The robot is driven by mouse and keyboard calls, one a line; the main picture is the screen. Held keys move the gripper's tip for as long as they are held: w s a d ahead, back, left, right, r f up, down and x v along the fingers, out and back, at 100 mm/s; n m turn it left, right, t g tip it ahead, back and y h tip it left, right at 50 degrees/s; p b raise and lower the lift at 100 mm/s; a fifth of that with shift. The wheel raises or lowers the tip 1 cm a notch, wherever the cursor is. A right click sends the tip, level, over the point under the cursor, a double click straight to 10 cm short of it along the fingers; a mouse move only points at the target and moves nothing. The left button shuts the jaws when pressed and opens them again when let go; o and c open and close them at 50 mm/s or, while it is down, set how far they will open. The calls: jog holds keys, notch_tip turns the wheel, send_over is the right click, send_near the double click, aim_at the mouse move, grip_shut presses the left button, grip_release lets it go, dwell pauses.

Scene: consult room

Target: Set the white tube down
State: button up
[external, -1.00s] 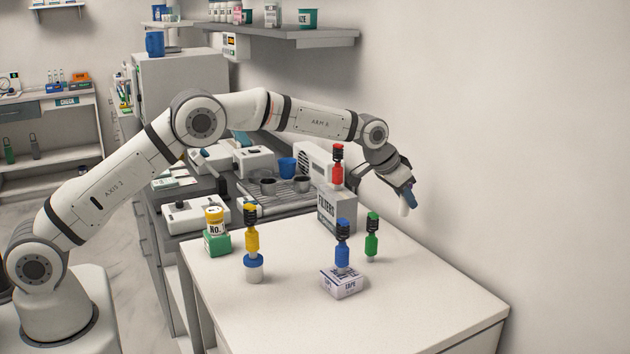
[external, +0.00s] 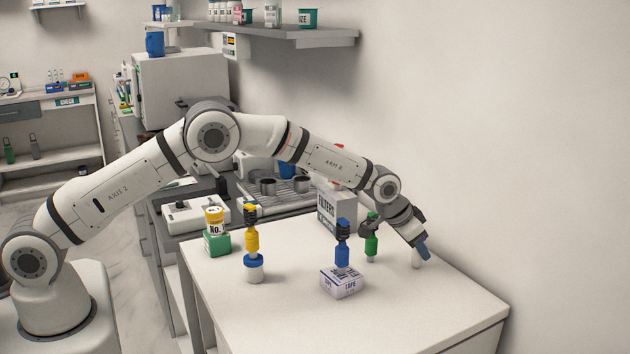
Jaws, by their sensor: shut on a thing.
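The white tube (external: 416,259) is upright between the fingers of my gripper (external: 418,252), at the right rear of the white table (external: 420,310). Its lower end shows below the fingers, at or just above the tabletop; I cannot tell whether it touches. The fingers hide its upper part. My gripper is tilted down to the right and shut on the tube.
A green-topped tube (external: 371,245) stands close left of my gripper. A blue-topped tube (external: 342,245) stands on a tape box (external: 342,284), and a yellow-topped tube (external: 252,235) on a blue-lidded jar (external: 254,268). A filters box (external: 336,207) stands behind. The front right tabletop is clear.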

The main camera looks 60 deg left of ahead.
jog(key=shift+f, duration=0.3)
jog(key=o, duration=0.9)
jog(key=shift+o, duration=0.2)
jog(key=shift+r, duration=0.3)
jog(key=s+a+r+b, duration=0.1)
jog(key=s+a+r, duration=0.2)
jog(key=s+r, duration=0.6)
jog(key=s+a+r+b, duration=0.2)
jog(key=s+a+r, duration=0.1)
jog(key=s+r, duration=0.55)
jog(key=s+a+g, duration=0.1)
jog(key=s+a, duration=0.1)
jog(key=s, duration=1)
jog(key=s+a+n+g+y, duration=0.1)
jog(key=s+a, duration=0.2)
jog(key=s, duration=1)
jog(key=s+a+n+g, duration=0.1)
jog(key=s+a, duration=0.2)
jog(key=s, duration=1)
jog(key=shift+f, duration=0.4)
